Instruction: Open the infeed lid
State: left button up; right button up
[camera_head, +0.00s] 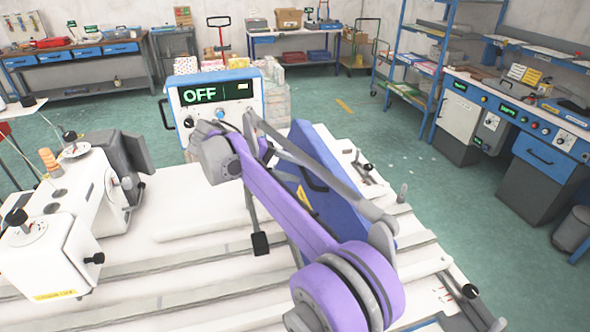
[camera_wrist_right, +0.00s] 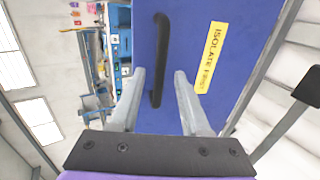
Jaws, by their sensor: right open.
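The infeed lid (camera_wrist_right: 215,25) is a blue panel with a black bar handle (camera_wrist_right: 160,45) and a yellow label reading "ISOLATE FIRST" (camera_wrist_right: 210,57). In the head view the lid (camera_head: 346,190) looks tilted on the right part of the white machine, partly hidden behind my purple right arm; its exact angle is hard to tell. My right gripper (camera_wrist_right: 159,73) is open, facing the panel. The handle shows between its two fingers, which are not closed on it; the depth gap is unclear. In the head view my arm hides the fingertips. My left gripper is not in view.
A control box (camera_head: 215,97) reading OFF stands behind the machine. A white sewing head (camera_head: 55,240) is at left. A black pad on a rod (camera_head: 261,243) hangs near my arm. Benches and shelves line the walls, with open green floor (camera_head: 500,245) to the right.

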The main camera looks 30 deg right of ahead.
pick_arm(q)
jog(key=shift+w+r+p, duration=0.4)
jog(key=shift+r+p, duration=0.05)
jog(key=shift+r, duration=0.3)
pick_arm(e)
jog(key=v, duration=1)
jog(key=shift+a+r, duration=0.2)
jog(key=shift+a, duration=0.1)
jog(key=shift+w, duration=0.1)
